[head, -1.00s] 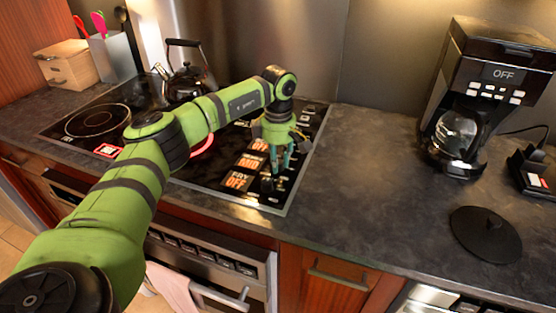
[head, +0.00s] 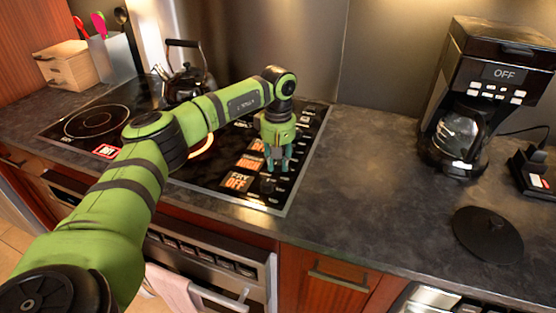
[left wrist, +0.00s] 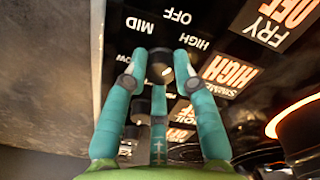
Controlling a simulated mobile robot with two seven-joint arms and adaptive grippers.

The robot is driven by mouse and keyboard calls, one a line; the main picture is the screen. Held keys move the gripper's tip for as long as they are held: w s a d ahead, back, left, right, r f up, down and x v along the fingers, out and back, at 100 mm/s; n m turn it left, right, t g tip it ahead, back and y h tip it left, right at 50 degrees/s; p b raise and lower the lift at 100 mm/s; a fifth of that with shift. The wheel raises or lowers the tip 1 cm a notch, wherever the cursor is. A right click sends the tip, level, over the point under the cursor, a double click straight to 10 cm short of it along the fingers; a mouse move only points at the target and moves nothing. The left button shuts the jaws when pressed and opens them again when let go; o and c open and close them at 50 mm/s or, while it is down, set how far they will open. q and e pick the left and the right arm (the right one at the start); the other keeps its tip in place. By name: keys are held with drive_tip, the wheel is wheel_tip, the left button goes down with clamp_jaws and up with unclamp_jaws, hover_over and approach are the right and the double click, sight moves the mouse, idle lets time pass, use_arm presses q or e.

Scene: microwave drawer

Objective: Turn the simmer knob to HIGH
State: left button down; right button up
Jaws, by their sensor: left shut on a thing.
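My left gripper (head: 277,164) reaches down over the right side of the stove's control panel. In the left wrist view its teal fingers (left wrist: 160,66) are shut on the small dark simmer knob (left wrist: 160,74), one fingertip on each side. In the head view the fingers mostly hide this knob. Printed labels OFF, HIGH, MID and a partly covered one surround it. The simmer display (left wrist: 229,75) reads HIGH in orange, and it also shows in the head view (head: 248,163). My right gripper is not in view.
The fry display (head: 238,181) reads OFF, beside a dark knob (head: 267,186). One burner ring (head: 203,146) glows orange. A kettle (head: 188,80) stands at the back. Right of the stove are bare counter, a coffee maker (head: 480,85) and a black lid (head: 487,234).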

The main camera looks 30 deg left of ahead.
sight(279, 162)
use_arm(q)
drive_tip(key=shift+r+m, duration=0.1)
drive_tip(key=shift+m, duration=0.2)
drive_tip(key=c, duration=1)
unclamp_jaws()
drive_tip(key=shift+d, duration=0.1)
wheel_tip(279, 162, up, 12)
